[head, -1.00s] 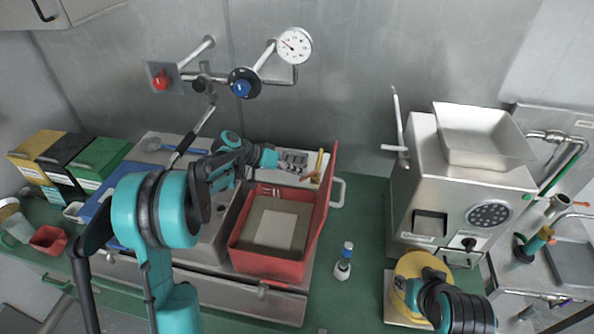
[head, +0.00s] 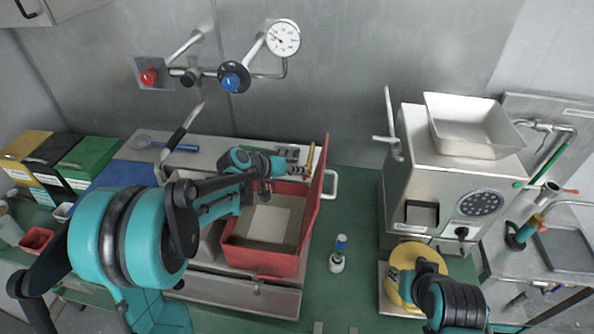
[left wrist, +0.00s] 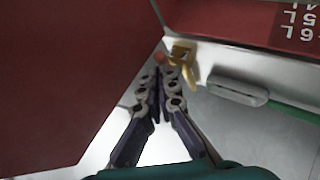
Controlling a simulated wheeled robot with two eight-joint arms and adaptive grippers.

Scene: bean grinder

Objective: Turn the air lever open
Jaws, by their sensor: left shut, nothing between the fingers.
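A small yellow lever-like piece (head: 310,158) stands behind the open red box; I take it for the air lever. In the left wrist view it is a yellow bracket with a bent arm (left wrist: 188,66), with an orange knob (left wrist: 159,57) beside it. My left gripper (head: 298,174) reaches over the red box's back edge. Its fingers (left wrist: 166,74) are shut and empty, with tips close to the yellow piece and the orange knob. I cannot tell whether they touch.
The red box (head: 262,262) has its lid (head: 320,200) standing open at the right, close to my left gripper. Wall pipes carry a red knob (head: 149,77), a blue knob (head: 231,77) and a gauge (head: 283,38). A steel machine (head: 455,185) stands right. Green table surface is clear around a small bottle (head: 337,262).

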